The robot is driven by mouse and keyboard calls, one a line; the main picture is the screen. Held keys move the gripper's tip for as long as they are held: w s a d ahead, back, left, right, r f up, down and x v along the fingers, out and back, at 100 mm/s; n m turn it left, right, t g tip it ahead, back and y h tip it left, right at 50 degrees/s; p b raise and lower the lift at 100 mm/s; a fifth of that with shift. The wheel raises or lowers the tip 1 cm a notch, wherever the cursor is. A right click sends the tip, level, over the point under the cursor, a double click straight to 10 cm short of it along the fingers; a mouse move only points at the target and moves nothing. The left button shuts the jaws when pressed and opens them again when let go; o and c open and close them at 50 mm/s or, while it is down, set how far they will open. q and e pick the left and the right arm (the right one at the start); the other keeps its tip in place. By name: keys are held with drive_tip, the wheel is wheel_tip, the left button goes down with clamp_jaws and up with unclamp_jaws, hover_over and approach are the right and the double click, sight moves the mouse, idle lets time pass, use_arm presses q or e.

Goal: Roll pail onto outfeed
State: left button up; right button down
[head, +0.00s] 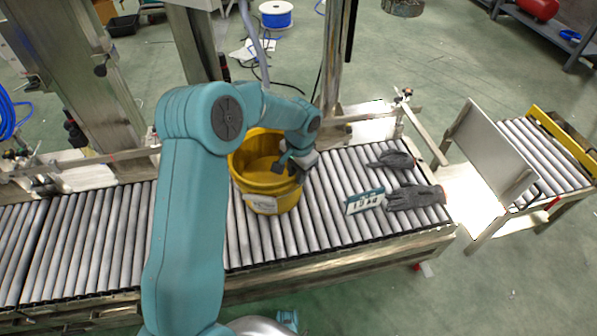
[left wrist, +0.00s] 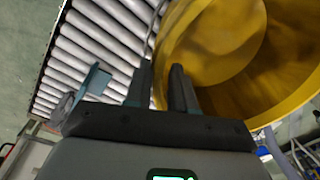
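A yellow pail (head: 265,198) with a pale label stands upright on the roller conveyor (head: 100,235). My left gripper (head: 287,163) is at the right part of the pail's rim. In the left wrist view, its two dark fingers (left wrist: 162,80) straddle the rim of the pail (left wrist: 215,45), one outside and one inside. A narrow gap shows between the fingers, and firm contact with the wall is not visible. Off to the right, past the conveyor's end, is a separate roller section (head: 540,155), probably the outfeed. My right gripper is not in view.
A small lettered sign (head: 365,201) and two grey gloves, one at the front (head: 415,198) and one behind (head: 392,160), lie on the rollers right of the pail. An upright metal plate (head: 490,150) stands between the conveyor and the right-hand rollers. Metal posts stand behind.

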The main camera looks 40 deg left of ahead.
use_arm(q)
drive_tip(key=shift+o, duration=0.9)
drive_tip(key=shift+s+d+f, duration=0.1)
wheel_tip(320, 180, up, 16)
drive_tip(key=d+r+p, duration=0.1)
drive_tip(key=p, duration=0.4)
drive_tip(key=s+d+f+h, duration=0.2)
drive_tip(key=d+f, duration=0.5)
drive_tip(key=f, duration=0.2)
drive_tip(key=s+d+f+h, duration=0.1)
drive_tip(key=s+d+f, duration=0.2)
drive_tip(key=d+f, duration=0.5)
drive_tip(key=s+d+f+n+h, duration=0.1)
drive_tip(key=s+d+f+n, duration=0.1)
drive_tip(key=s+d+f, duration=0.45)
drive_tip(key=s+d+f+n+h, duration=0.15)
drive_tip(key=s+f, duration=0.25)
drive_tip(key=s, duration=0.6)
wheel_tip(320, 180, up, 20)
drive_tip(key=p, duration=2)
drive_tip(key=shift+s+r, duration=0.15)
drive_tip(key=shift+r, duration=0.1)
